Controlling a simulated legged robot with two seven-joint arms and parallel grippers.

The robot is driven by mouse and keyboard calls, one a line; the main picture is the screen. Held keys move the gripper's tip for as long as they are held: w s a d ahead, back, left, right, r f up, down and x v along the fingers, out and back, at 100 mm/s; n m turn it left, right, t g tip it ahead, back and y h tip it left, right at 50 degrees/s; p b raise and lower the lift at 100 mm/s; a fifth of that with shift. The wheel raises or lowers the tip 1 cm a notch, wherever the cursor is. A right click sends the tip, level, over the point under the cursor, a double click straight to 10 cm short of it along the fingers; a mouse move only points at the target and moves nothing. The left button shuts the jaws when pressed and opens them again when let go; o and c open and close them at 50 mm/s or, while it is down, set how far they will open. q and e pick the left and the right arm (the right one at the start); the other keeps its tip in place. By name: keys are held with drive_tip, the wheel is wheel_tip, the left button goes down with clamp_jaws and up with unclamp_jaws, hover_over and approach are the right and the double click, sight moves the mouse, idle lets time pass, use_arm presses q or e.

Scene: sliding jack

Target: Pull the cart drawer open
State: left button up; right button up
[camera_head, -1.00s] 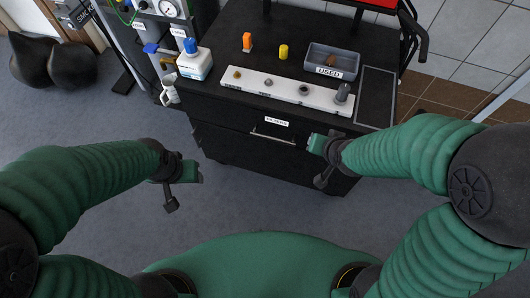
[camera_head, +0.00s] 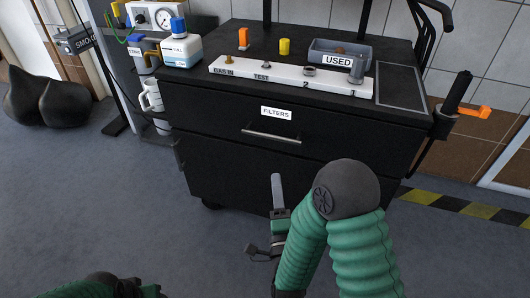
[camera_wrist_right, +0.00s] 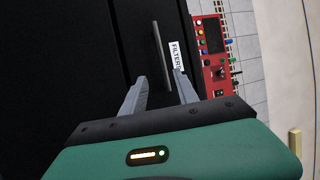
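The black cart (camera_head: 180,125) stands ahead. Its top drawer (camera_head: 215,120) looks closed, with a "FILTERS" label (camera_head: 276,113) above a silver bar handle (camera_head: 271,136). The handle (camera_wrist_right: 158,50) also shows in the right wrist view, beside its label (camera_wrist_right: 177,57). My right gripper (camera_head: 277,178) is below the handle in the head view and apart from it. In the wrist view my right gripper (camera_wrist_right: 161,82) has its two fingers spread, with nothing held; the handle's near end lines up with the gap. My left gripper (camera_head: 130,288) is dark and cut off at the bottom left edge.
On the cart top are a white strip (camera_head: 280,76) with fittings, a "USED" tray (camera_head: 325,46), a yellow piece (camera_head: 284,46) and an orange piece (camera_head: 243,38). A white bottle (camera_head: 180,50) stands at the left.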

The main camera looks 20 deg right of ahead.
sight(272, 138)
drive_tip(key=b+x, duration=0.3)
drive_tip(key=x, duration=1.2)
drive_tip(key=shift+w+d, duration=0.1)
drive_tip(key=shift+w, duration=0.05)
drive_tip(key=shift+w+d+r, duration=0.1)
drive_tip(key=shift+w+r, duration=0.2)
drive_tip(key=shift+w, duration=0.2)
clamp_jaws()
drive_tip(key=shift+s+f, duration=0.1)
drive_tip(key=shift+f, duration=0.05)
